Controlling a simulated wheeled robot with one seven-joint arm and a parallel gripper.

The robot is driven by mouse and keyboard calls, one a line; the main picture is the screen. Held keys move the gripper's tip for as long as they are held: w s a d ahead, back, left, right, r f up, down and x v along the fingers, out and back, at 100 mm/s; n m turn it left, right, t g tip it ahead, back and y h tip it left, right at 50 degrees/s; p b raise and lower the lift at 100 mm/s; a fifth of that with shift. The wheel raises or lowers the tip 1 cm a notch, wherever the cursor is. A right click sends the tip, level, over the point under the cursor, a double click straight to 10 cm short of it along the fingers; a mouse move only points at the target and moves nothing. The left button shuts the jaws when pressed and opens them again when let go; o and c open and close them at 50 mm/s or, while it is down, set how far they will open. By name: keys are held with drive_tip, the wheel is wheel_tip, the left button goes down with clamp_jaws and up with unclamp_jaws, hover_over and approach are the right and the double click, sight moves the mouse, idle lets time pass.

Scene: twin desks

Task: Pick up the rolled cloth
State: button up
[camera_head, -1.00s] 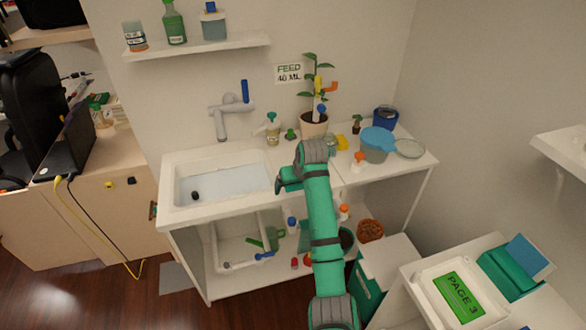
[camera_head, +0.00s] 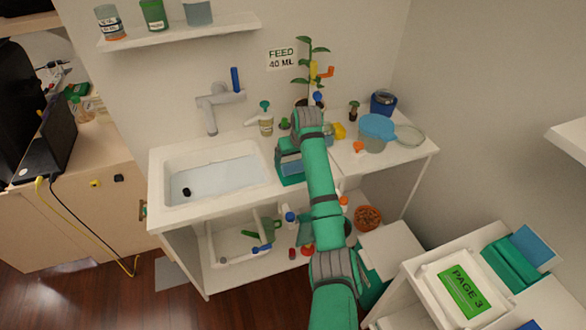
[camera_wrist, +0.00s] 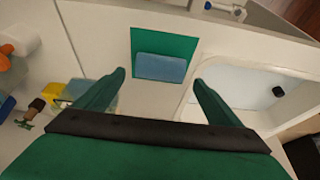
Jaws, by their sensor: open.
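A blue-grey rounded roll, which looks like the rolled cloth (camera_wrist: 161,68), lies across a green mat (camera_wrist: 165,40) on the white counter in the wrist view. My gripper (camera_wrist: 157,78) is open, with one finger on each side below the roll in the picture. The roll is in line with the gap, and nothing is between the fingers but bare counter. In the head view my gripper (camera_head: 289,152) is over the counter just right of the sink. The roll is hard to make out there, partly hidden by my gripper and arm.
The sink basin (camera_head: 222,178) is left of my gripper. To its right stand a yellow item (camera_head: 339,131), a blue-lidded container (camera_head: 376,127) and a blue pot (camera_head: 383,103). A potted plant (camera_head: 307,75) stands behind. An orange-capped bottle (camera_wrist: 8,60) is left in the wrist view.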

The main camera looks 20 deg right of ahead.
sight(293, 163)
drive_tip(key=shift+x, duration=2.35)
drive_tip(key=c, duration=1.2)
drive_tip(key=shift+o, duration=0.2)
drive_tip(key=shift+r, duration=0.6)
wheel_tip(293, 163, up, 2)
drive_tip(key=shift+r, duration=0.1)
drive_tip(key=s+a+r, duration=0.4)
drive_tip(key=s+r, duration=0.5)
drive_tip(key=s, duration=0.4)
drive_tip(key=shift+s+r, duration=0.25)
drive_tip(key=shift+r, duration=0.05)
